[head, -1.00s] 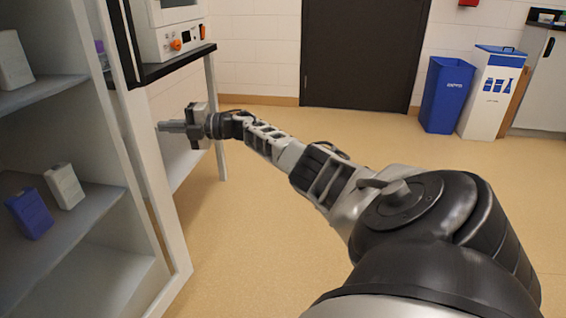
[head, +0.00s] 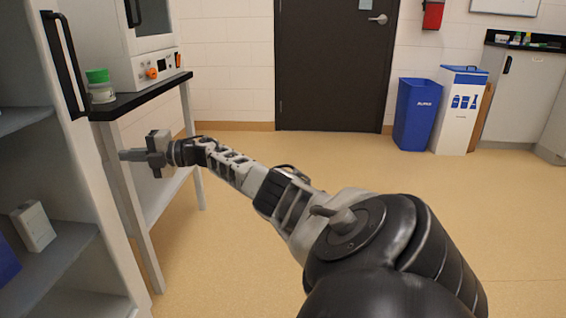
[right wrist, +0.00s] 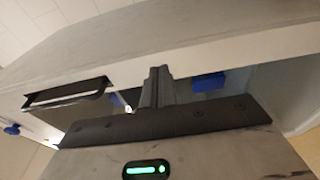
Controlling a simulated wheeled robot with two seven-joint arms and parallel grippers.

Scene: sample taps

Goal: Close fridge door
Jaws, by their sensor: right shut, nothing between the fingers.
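The fridge (head: 20,122) stands at the left edge of the head view, with shelves holding a white box (head: 33,226) and a blue box (head: 6,262). Its white door frame (head: 98,190) carries a black vertical handle (head: 66,65). I cannot tell whether the door is fully shut or slightly ajar. My right gripper (head: 130,155) is shut and empty, its tips pointing left, close to the door frame below the handle; contact is unclear. In the right wrist view, the fingers (right wrist: 157,86) are together before the pale frame, with the handle (right wrist: 66,94) to their left. My left gripper is not in view.
A black-topped table (head: 140,97) with a white device (head: 150,66) and a green-lidded jar (head: 100,84) stands beside the fridge. Blue (head: 417,112) and white (head: 459,110) bins stand far right, near a dark door (head: 333,66). The floor between is clear.

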